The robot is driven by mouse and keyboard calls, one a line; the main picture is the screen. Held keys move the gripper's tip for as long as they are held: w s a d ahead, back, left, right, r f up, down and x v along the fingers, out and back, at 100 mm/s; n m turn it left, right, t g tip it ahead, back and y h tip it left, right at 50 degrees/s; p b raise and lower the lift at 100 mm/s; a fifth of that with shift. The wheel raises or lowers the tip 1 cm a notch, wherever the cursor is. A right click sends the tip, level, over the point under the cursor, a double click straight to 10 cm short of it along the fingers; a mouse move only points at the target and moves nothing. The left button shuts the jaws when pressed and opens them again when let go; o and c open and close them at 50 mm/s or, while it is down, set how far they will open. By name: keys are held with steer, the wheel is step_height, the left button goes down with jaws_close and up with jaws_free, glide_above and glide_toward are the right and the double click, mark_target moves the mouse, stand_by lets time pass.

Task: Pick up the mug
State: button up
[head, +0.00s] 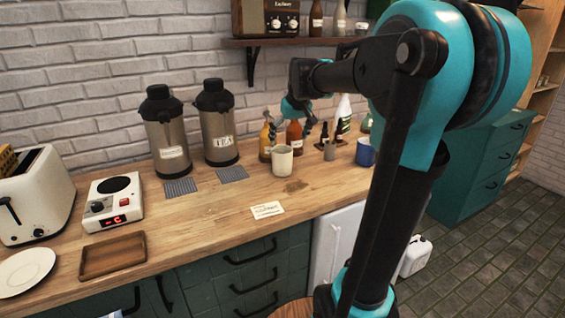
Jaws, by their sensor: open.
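A cream mug (282,161) stands upright on the wooden counter, in front of the sauce bottles. A blue mug (365,153) stands farther right, partly beside my arm. My gripper (290,127) hangs fingers-down above and slightly behind the cream mug in the picture. It is open, with nothing seen between its fingers. The gripper looks apart from the mug, but the exact gap in depth is hard to tell. The bottles behind it make the fingertips hard to pick out.
Two steel dispensers (166,137) stand at the back left. An amber bottle (265,142) and a red-brown bottle (294,139) stand close behind the cream mug. A small card (267,210) lies in front. A hot plate (114,203), toaster (36,195), wooden tray (112,255) and white plate (25,270) are left.

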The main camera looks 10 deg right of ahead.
mark_target(282, 161)
steer(key=x, duration=0.7)
steer(key=shift+w+a+f, duration=0.1)
steer(key=shift+f, duration=0.05)
steer(key=shift+a+x, duration=0.15)
steer(key=shift+x, duration=1.15)
steer(key=shift+a+x, duration=0.2)
steer(key=shift+x, duration=1.1)
steer(key=shift+c, duration=0.4)
steer(key=c, duration=1.8)
steer(key=shift+o, duration=0.2)
steer(key=shift+s, duration=0.3)
